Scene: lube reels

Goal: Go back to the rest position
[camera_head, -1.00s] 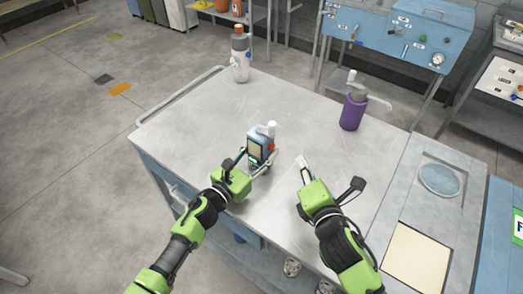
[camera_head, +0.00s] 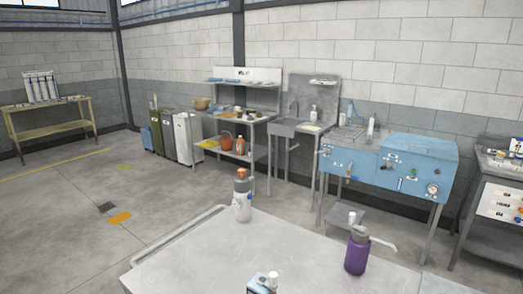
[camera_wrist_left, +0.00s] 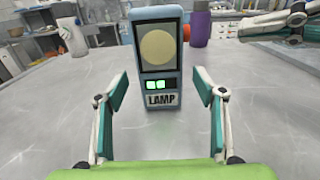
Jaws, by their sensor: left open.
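My left gripper (camera_wrist_left: 160,80) is open, with one finger on each side of the device in that picture and a visible gap to both. Part of my right gripper (camera_wrist_left: 285,28) shows at the upper right of the left wrist view; its jaw state is unclear. Neither gripper shows in the head view.
A purple bottle (camera_head: 357,254) stands at the table's right, and a clear bottle with an orange cap (camera_head: 242,200) stands at its far left edge. A blue bench (camera_head: 415,170), a sink (camera_head: 285,130) and shelves line the back wall. Open floor lies left.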

